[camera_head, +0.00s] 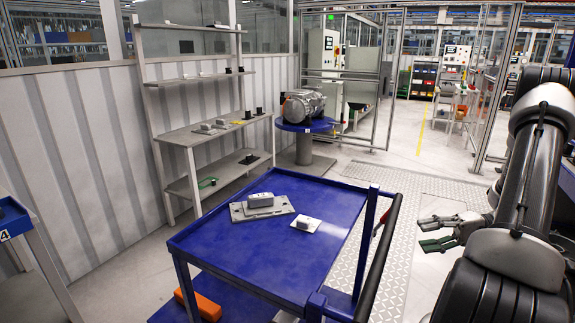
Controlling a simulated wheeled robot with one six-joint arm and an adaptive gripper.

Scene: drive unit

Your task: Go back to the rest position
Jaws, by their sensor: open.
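My gripper (437,232) is at the right, beside the blue cart, over the floor. Its two fingers are spread apart and nothing is between them. My dark arm fills the right edge of the view. The blue cart (225,257) stands in front, with a grey metal plate (283,205) on its top. A grey block (260,200) sits on that plate. A smaller light plate with a small part on it (305,224) lies to the right. My gripper is apart from all of these.
A shelf unit (180,136) with small parts stands by the left wall. A drive unit (303,106) sits on a round blue-topped stand (305,127) behind the cart. An orange object (203,306) lies on the cart's lower level. The cart's black handle (378,262) runs near my arm.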

